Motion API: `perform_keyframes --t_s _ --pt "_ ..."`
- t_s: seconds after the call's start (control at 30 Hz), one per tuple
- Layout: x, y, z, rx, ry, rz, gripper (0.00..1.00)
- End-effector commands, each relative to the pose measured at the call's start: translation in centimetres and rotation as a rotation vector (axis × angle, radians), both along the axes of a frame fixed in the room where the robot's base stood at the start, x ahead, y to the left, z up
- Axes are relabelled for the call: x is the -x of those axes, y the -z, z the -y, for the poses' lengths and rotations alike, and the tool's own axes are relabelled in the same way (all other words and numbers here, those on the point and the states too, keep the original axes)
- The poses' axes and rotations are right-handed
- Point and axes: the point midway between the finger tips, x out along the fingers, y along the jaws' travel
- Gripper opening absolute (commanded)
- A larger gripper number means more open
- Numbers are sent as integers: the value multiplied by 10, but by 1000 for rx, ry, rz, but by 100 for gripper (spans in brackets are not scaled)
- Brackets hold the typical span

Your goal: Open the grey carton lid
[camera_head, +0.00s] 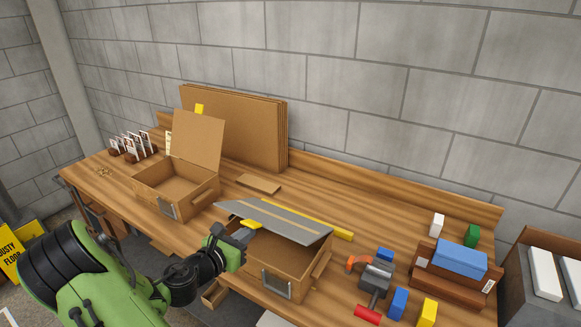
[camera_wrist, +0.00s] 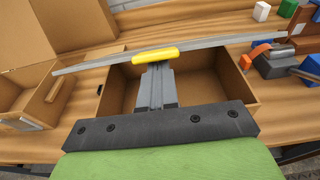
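The grey carton lid (camera_head: 280,222) is a flat grey panel with a pale stripe, on the brown carton (camera_head: 262,262) at the front middle of the bench. Its near edge is raised, with a gap that shows the carton's inside; the lid is partly open. In the wrist view the lid (camera_wrist: 95,65) shows nearly edge-on above the open carton (camera_wrist: 212,82). A yellow tab (camera_wrist: 156,56) sits on the lid's near edge. My gripper (camera_wrist: 156,78) has its fingers close together on this tab; the tab hides the fingertips. In the head view my gripper (camera_head: 243,232) comes in from the left.
A second carton (camera_head: 170,190) stands open to the left, its flap upright. Flat brown boards (camera_head: 240,125) lean on the wall behind. A yellow strip (camera_head: 325,228) lies behind the lid.

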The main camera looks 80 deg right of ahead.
Motion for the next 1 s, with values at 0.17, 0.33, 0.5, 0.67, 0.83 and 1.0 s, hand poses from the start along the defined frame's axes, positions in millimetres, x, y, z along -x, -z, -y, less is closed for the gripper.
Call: perform_keyframes --t_s 0.17,0.33,0.5,0.67,0.83,1.0 --pt "4 -12 8 0 2 1 0" --pt "7 -20 15 0 1 1 0" --pt "11 -30 23 1 2 0 0" --pt "14 -38 30 0 1 1 0" --pt "17 -47 37 1 2 1 0" --pt "21 -50 48 1 2 -1 0"
